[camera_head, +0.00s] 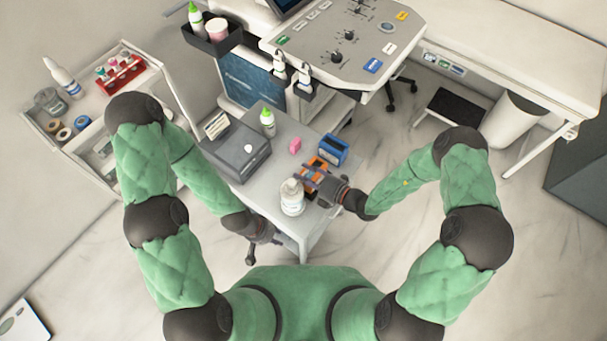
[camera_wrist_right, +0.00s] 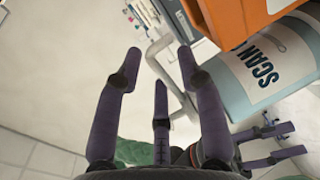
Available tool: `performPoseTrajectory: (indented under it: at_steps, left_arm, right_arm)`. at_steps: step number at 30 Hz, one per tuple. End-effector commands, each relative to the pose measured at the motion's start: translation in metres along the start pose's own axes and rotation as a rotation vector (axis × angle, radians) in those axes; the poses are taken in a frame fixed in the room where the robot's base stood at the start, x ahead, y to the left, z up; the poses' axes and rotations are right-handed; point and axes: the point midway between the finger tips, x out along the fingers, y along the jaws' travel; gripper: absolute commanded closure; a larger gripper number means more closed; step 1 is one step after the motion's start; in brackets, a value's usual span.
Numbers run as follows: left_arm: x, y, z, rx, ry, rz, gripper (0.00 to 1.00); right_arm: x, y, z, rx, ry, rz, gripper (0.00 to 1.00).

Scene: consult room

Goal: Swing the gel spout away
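The white gel bottle (camera_head: 292,200) stands upright near the front edge of the small grey table. In the right wrist view its label (camera_wrist_right: 265,70) reads "SCAN", and its bent white spout (camera_wrist_right: 155,55) reaches toward the fingers. My right gripper (camera_head: 305,178) is beside the bottle's top on its right. Its fingers (camera_wrist_right: 157,68) are spread open, with the spout showing in the gap between them; I cannot tell whether they touch it. My left gripper (camera_head: 265,238) is low at the table's front edge, left of the bottle. Its fingers (camera_wrist_right: 275,145) look apart and empty in the right wrist view.
An orange holder (camera_head: 320,164) and a blue box (camera_head: 333,150) stand close behind my right gripper. A pink block (camera_head: 295,145), a green-capped bottle (camera_head: 267,122) and a dark grey box (camera_head: 237,155) are farther back on the table (camera_head: 262,198). The ultrasound console (camera_head: 340,45) stands behind.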

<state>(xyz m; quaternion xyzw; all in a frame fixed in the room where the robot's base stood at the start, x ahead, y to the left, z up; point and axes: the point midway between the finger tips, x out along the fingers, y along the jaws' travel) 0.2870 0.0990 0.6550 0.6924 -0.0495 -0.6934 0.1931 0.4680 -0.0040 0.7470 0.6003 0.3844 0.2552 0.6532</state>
Motion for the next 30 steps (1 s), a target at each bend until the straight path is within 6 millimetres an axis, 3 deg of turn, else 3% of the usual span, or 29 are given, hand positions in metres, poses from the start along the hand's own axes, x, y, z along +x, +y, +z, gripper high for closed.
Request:
performPoseTrajectory:
  at_steps: [13, 17, 30]
  left_arm:
    - [0.0019, -0.0007, -0.0001, 0.0, 0.0, 0.0, 0.68]
    - [0.0019, -0.0007, -0.0002, 0.0, 0.0, 0.0, 0.68]
    - [-0.0015, 0.0006, 0.0, 0.0, 0.0, 0.0, 0.68]
  right_arm:
    - [0.0088, 0.0005, 0.0, 0.0, 0.0, 0.0, 0.61]
    - [0.0088, 0.0005, -0.0001, 0.0, 0.0, 0.0, 0.98]
    - [0.0052, 0.0002, 0.0009, 0.003, -0.008, -0.001, 1.0]
